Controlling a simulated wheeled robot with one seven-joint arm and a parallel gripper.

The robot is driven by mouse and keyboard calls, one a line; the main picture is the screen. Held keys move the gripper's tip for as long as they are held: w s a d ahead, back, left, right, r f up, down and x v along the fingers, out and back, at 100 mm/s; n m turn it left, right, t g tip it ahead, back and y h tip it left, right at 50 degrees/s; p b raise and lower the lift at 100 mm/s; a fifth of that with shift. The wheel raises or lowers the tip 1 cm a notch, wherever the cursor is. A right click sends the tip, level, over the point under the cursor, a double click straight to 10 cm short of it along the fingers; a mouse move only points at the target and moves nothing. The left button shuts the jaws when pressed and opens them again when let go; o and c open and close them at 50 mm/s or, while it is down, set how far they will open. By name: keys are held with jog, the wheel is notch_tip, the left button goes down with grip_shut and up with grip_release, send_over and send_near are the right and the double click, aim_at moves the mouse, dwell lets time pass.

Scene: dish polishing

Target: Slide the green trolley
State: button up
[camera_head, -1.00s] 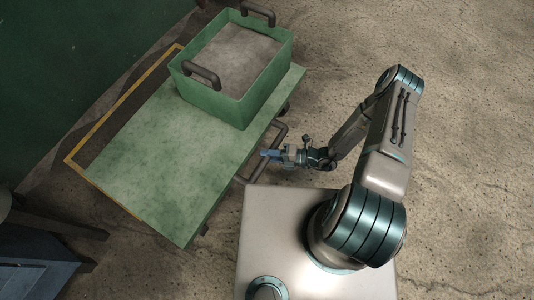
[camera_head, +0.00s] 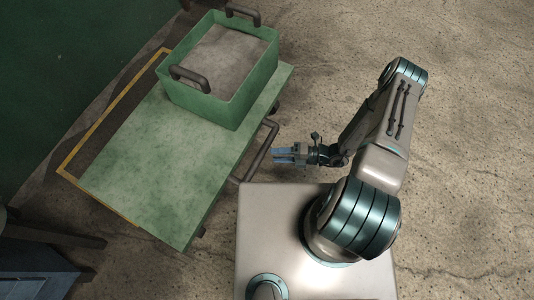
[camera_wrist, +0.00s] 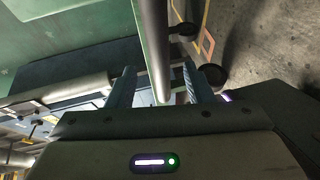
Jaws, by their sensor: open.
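The green trolley (camera_head: 150,165) stands left of my base in the head view, its flat top tilted diagonally across the picture. Its grey bar handle (camera_head: 265,148) sticks out from the right side. My gripper (camera_head: 278,155) is open and empty, just right of the handle, with its fingers pointing left at it. In the wrist view the handle bar (camera_wrist: 153,45) comes down from the top and ends in line with the gap between my two fingers (camera_wrist: 158,88). The bar is not clamped, and the head view shows a small gap between it and the fingertips.
A green bin (camera_head: 205,108) with grey contents and two dark handles rests on the trolley's far end. A yellow floor line (camera_head: 95,133) runs along the trolley's left side, near the green wall (camera_head: 50,60). A dark bench (camera_head: 45,232) stands lower left. Floor at right is clear.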

jog(key=v, duration=0.7)
jog(key=shift+d+p, duration=0.35)
jog(key=shift+d, duration=0.05)
jog(key=shift+r, duration=0.1)
